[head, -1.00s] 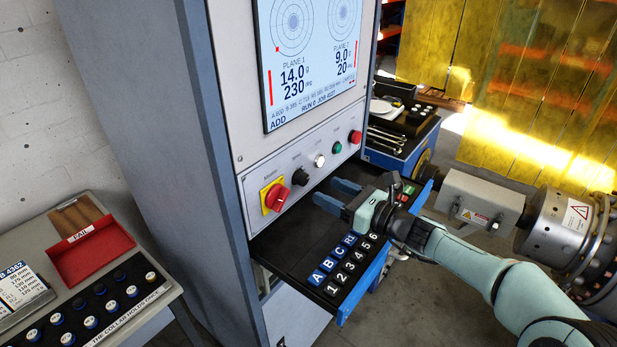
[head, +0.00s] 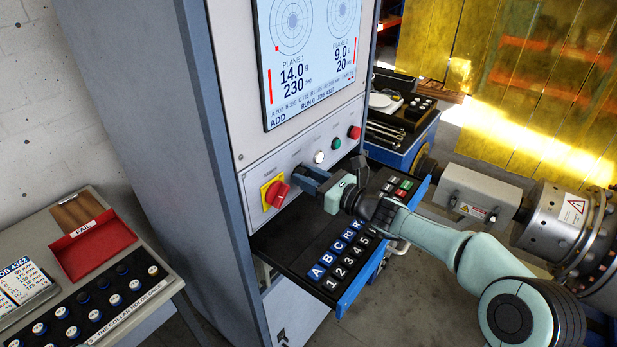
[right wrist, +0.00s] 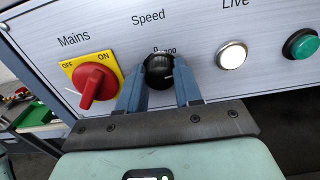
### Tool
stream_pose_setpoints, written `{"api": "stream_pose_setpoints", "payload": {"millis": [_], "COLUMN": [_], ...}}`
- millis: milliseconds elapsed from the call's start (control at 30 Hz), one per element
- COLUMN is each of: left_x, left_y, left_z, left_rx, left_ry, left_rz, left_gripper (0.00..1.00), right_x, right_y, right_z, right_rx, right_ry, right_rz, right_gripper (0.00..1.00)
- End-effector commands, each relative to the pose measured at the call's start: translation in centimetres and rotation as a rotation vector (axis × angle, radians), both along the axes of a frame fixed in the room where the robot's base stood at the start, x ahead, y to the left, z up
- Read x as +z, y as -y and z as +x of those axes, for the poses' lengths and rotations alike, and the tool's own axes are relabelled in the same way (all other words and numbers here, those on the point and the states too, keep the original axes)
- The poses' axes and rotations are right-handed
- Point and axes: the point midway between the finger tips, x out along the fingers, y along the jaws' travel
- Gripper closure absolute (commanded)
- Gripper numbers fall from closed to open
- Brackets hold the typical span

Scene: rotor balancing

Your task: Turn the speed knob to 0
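The speed knob (right wrist: 158,72) is black and round, below the word "Speed" in the right wrist view. A small white mark shows near its right side, and a "0" and further digits are printed above it. My right gripper (right wrist: 160,76) has one finger on each side of the knob, close against it; actual contact is hard to make out. In the head view my right gripper (head: 300,177) reaches the panel from the right, and its fingers mostly hide the knob. My left gripper is not in view.
The red mains switch (right wrist: 93,85) on its yellow plate is just left of the fingers. A white button (right wrist: 232,55) and a green button (right wrist: 300,45) are to the right. The keyboard shelf (head: 290,243) juts out below my right gripper.

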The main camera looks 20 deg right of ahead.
Motion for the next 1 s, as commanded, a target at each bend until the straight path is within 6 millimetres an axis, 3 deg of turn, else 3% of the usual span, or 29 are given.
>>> {"api": "stream_pose_setpoints", "payload": {"millis": [367, 1000], "left_x": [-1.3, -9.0], "left_y": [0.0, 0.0], "left_z": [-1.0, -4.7], "left_rx": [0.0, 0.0], "left_ry": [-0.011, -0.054], "left_rz": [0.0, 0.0], "left_gripper": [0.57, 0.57], "right_x": [-0.2, -0.4], "right_y": [0.0, -0.1], "right_z": [-0.1, -0.1], "right_rx": [0.001, -0.001], "right_ry": [0.044, 0.38], "right_rz": [-0.055, -0.485], "right_gripper": [0.96, 0.96]}}
